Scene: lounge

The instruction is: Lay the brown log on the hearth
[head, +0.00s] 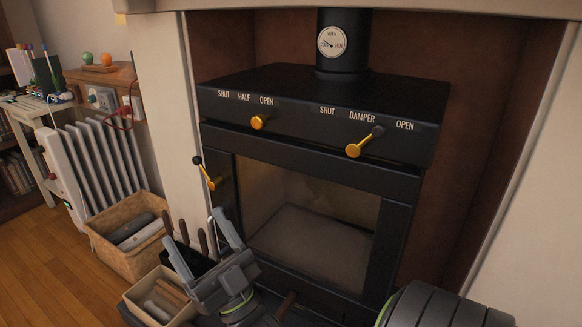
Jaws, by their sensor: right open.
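My right gripper (194,228) is open in front of the stove's lower left, its two grey fingers spread and pointing up and left. I see nothing held between them; dark tool handles show behind. The brown log is not clearly identifiable. A short brown piece (286,305) shows low in front of the stove, right of my gripper, and I cannot tell whether it is the log or a handle. The dark hearth (268,292) is mostly hidden by my gripper and arm. My left gripper is not in view.
The black stove (310,205) has a closed glass door and brass knobs. Brown-handled tools (185,231) stand between the basket and stove. A white radiator (95,165) is behind.

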